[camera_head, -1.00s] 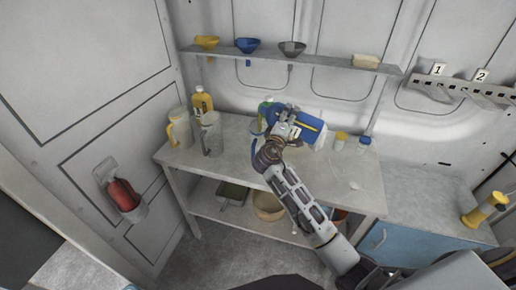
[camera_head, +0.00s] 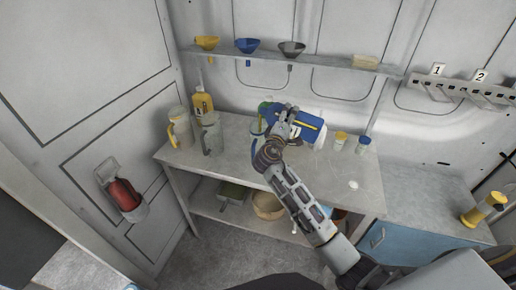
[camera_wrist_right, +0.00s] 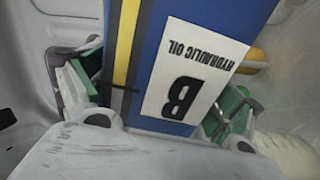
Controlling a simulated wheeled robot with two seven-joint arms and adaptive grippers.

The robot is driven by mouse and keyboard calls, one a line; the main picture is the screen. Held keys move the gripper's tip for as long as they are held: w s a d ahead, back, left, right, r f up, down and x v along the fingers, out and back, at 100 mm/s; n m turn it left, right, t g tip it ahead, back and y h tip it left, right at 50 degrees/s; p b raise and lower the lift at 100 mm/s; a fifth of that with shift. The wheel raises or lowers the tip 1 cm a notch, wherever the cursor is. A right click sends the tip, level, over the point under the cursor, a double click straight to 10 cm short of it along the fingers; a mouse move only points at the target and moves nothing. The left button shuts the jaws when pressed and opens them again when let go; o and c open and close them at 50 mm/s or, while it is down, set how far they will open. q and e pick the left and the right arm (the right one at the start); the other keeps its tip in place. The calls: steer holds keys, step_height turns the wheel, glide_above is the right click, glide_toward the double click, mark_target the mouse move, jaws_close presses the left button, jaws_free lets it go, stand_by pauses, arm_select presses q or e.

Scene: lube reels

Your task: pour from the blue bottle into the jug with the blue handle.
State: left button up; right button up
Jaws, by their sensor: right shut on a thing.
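The blue bottle (camera_head: 309,120) lies strongly tilted in my right gripper (camera_head: 285,127), above the back of the workbench, its narrower end toward the left. In the right wrist view the blue bottle (camera_wrist_right: 152,70), with a white "HYDRAULIC OIL B" label, sits between the green-padded fingers of my right gripper (camera_wrist_right: 150,105), which is shut on it. The jug with the blue handle (camera_head: 256,127) stands on the bench just left of the gripper, mostly hidden by the gripper and arm. I cannot tell whether liquid is flowing. My left gripper is not in view.
A yellow-handled jug (camera_head: 180,130), a grey-handled jug (camera_head: 209,134) and a yellow bottle (camera_head: 202,103) stand at the bench's left. A green bottle (camera_head: 265,105) is behind. Two small jars (camera_head: 352,143) stand right. Funnels (camera_head: 247,45) hang on the shelf above.

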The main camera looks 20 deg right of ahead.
steer(key=shift+r, duration=0.1)
stand_by(0.4)
steer(key=shift+r+p, duration=0.15)
steer(key=shift+p, duration=0.3)
steer(key=shift+n, duration=0.3)
steer(key=shift+r+p, duration=0.1)
steer(key=shift+p, duration=0.3)
stand_by(0.8)
steer(key=shift+r+n+p, duration=0.15)
steer(key=shift+n+p, duration=0.15)
steer(key=shift+n, duration=0.2)
stand_by(0.5)
stand_by(0.7)
